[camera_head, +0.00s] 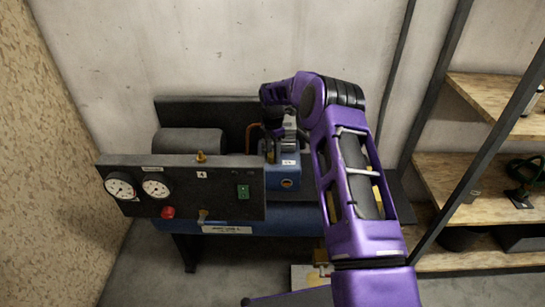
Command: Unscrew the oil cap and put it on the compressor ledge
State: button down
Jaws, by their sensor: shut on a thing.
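The compressor has a blue block (287,176) with a small white label and a round brass-coloured spot on its front. My gripper (271,155) points down at the left part of this block's top, behind the edge of the dark front panel. It is shut on the oil cap, which is mostly hidden by the fingers. I cannot tell whether the cap is still seated or lifted. A dark flat ledge (394,188) shows to the right of the block, partly behind my purple arm.
The dark front panel (225,187) carries two gauges (121,186), a red knob (168,212) and a green switch (243,191). A blue tank (180,225) lies below. Wooden shelves (465,190) with dark uprights stand at right. A concrete wall is behind.

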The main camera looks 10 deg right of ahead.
jog(key=n, duration=0.6)
jog(key=shift+c, duration=1.7)
grip_release()
jog(key=shift+c, duration=0.8)
